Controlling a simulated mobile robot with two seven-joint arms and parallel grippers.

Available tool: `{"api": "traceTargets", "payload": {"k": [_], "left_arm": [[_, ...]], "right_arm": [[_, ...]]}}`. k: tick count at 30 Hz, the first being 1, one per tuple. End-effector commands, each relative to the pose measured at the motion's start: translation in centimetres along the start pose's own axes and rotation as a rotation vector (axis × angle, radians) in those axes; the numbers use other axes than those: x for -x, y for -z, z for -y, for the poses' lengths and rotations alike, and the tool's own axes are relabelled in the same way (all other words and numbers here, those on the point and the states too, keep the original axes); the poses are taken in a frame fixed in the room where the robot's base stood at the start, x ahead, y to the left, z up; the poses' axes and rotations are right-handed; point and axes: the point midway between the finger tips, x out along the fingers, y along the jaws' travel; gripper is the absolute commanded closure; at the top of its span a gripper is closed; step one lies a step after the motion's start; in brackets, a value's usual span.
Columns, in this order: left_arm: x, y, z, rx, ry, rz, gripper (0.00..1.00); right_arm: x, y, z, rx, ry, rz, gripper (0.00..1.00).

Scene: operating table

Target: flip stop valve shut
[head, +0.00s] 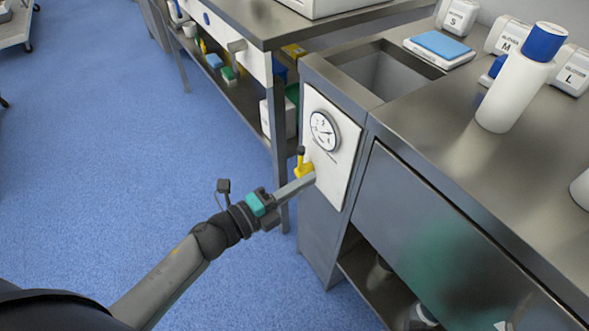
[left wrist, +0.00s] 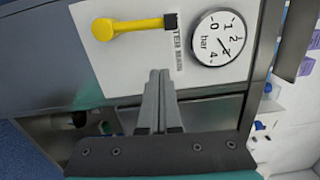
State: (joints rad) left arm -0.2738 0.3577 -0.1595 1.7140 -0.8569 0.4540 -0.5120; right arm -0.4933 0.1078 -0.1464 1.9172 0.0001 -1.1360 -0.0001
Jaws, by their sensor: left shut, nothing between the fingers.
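The stop valve's yellow lever (head: 303,170) is on a white panel (head: 338,135) on the cabinet's end. It stands upright, with its black tip up towards the gauge. In the left wrist view, which is turned sideways, the lever (left wrist: 135,26) runs across towards the gauge (left wrist: 219,37). My left gripper (head: 312,178) is close beside the lever, its fingers pointing at the panel. In the left wrist view, its fingers (left wrist: 160,74) are together and empty, below the black tip in the picture. A gap shows there; contact with the panel cannot be told. My right gripper is out of view.
A pressure dial (head: 324,131) is above the lever. A steel counter (head: 480,150) with a sink, a blue-capped bottle (head: 508,95) and glove boxes is on the right. A table (head: 262,22) with a lower shelf stands behind.

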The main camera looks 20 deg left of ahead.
Motion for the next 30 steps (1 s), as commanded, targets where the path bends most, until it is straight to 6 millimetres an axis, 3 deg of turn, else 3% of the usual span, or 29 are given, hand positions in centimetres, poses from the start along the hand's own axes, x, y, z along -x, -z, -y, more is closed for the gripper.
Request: {"api": "traceTargets", "payload": {"k": [3, 9, 25, 30], "left_arm": [[-0.3, -2.0, -0.2, -0.005, -0.001, 0.001, 1.0], [-0.7, -3.5, -0.1, -0.001, -0.002, 0.001, 1.0], [-0.8, -4.1, 0.1, 0.011, -0.002, 0.001, 1.0], [-0.9, -5.0, 0.2, 0.064, -0.005, 0.001, 1.0]], "right_arm": [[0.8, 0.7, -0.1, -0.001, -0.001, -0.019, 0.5], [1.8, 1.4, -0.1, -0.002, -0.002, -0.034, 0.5], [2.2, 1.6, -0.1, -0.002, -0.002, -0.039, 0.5], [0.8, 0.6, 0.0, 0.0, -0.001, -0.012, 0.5]]}}
